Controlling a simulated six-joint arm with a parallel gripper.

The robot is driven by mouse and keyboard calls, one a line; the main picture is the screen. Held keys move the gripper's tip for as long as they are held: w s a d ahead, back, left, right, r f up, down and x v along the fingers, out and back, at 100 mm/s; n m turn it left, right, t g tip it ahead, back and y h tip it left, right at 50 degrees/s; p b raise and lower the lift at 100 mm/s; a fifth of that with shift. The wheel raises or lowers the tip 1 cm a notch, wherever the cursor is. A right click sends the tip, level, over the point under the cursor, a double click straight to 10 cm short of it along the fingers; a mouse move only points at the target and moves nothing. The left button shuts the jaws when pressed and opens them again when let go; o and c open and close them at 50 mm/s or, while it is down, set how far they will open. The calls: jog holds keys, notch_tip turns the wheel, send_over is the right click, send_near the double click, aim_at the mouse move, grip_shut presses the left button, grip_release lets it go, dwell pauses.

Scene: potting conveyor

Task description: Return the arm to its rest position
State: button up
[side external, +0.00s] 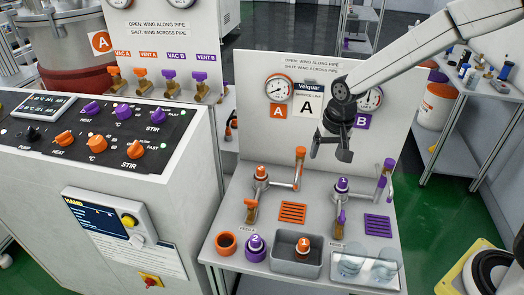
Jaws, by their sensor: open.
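My gripper (331,148) hangs from the arm that reaches in from the upper right. Its jaws are open and empty, pointing down. It is in front of the upright white panel, between the gauges and partly over the right gauge (370,98). The bench with the taps lies below it, and the jaws are clear of everything on it.
Below stand an orange-topped tap (261,172), a purple-topped tap (342,184), a grey tray (282,262) holding an orange-capped item marked 1 (303,245), a purple-capped item marked 2 (255,247), an orange ring (226,242) and clear dishes (350,264). A control console (100,170) stands left.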

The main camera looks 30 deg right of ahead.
jog(key=s+d+n, duration=0.2)
jog(key=s+n, duration=0.3)
jog(key=s, duration=0.9)
jog(key=shift+s+f+t, duration=0.2)
jog(key=shift+f+t, duration=0.2)
jog(key=shift+f, duration=0.05)
jog(key=shift+d, duration=0.1)
dwell(0.4)
